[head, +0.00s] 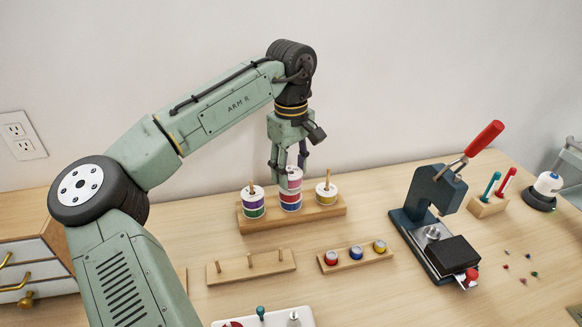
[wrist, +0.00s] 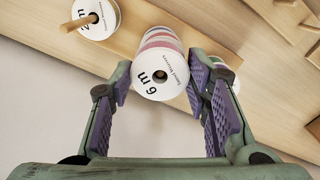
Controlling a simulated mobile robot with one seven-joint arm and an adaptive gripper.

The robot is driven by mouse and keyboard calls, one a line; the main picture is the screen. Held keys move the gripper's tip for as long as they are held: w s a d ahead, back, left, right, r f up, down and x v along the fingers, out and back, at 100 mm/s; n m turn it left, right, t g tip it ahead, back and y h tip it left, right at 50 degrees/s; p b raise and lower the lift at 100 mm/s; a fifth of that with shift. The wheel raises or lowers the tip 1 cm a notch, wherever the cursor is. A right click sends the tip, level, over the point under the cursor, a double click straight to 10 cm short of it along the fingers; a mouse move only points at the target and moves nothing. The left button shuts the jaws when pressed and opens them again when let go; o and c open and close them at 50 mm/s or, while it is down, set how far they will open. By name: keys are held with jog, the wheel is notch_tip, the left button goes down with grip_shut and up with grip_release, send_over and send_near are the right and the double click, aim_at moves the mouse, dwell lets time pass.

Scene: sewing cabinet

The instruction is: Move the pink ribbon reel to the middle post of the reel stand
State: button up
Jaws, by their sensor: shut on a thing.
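The pink ribbon reel (head: 293,184) has a white top face and is at the top of the stack on the middle post of the reel stand (head: 325,212). My gripper (head: 288,174) points down and is shut on it. In the wrist view, the reel (wrist: 158,78) shows a "6 m" label and a centre hole between my purple finger pads (wrist: 160,92). Banded reels (head: 290,203) lie in line below it. The middle post's tip is hidden, and I cannot tell whether the pink reel rests on the stack or hangs just above it.
The left post holds a purple-and-green stack (head: 252,204); the right post holds a yellow-edged reel (head: 326,195). In front are a rack with bare pegs (head: 250,267) and a bobbin holder (head: 355,257). A press with a red handle (head: 433,200) stands right.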

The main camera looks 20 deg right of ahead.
jog(key=o, duration=1.1)
jog(key=shift+r, duration=0.1)
notch_tip(320, 180, up, 12)
jog(key=shift+f, duration=0.1)
